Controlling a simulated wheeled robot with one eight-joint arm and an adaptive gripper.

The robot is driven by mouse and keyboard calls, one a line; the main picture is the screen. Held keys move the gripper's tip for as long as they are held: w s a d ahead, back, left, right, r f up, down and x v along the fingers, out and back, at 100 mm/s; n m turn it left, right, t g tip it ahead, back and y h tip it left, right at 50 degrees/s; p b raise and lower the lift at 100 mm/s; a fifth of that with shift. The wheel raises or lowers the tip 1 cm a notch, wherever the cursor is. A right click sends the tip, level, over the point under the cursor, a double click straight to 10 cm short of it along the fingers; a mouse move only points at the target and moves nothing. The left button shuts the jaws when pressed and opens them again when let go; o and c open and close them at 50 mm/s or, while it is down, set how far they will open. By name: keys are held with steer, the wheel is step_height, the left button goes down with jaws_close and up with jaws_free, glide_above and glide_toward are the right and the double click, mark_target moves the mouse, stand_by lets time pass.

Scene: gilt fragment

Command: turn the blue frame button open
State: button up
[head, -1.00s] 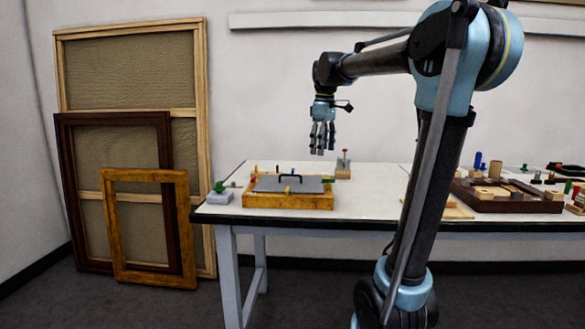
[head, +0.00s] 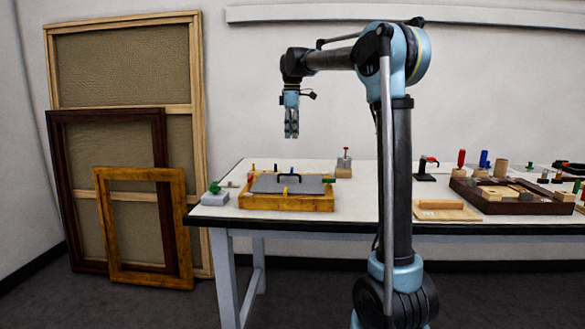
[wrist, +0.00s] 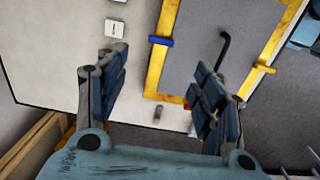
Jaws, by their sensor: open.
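The gilt frame (head: 287,203) lies flat on the table with a grey panel (head: 262,184) and a black handle (head: 290,176) on it. In the wrist view, the blue frame button (wrist: 161,41) lies across the left gold rail (wrist: 155,68) and reaches over the panel's edge. A yellow button (wrist: 264,68) sits on the opposite rail. My gripper (head: 291,134) hangs fingers down above the table, high over the frame's far side and apart from it. In the wrist view my gripper (wrist: 163,72) is open and empty, its fingers wide apart.
A grey block with a green knob (head: 215,194) stands left of the frame. A red-topped clamp on a wooden block (head: 344,163) stands behind it to the right. A dark tray with wooden pieces (head: 512,203) is at the right. White blocks (wrist: 115,28) show in the wrist view.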

mark_target(292, 168)
step_height(292, 168, down, 14)
steer(key=shift+r, duration=0.1)
stand_by(0.4)
steer(key=shift+c, duration=0.3)
steer(key=c, duration=1)
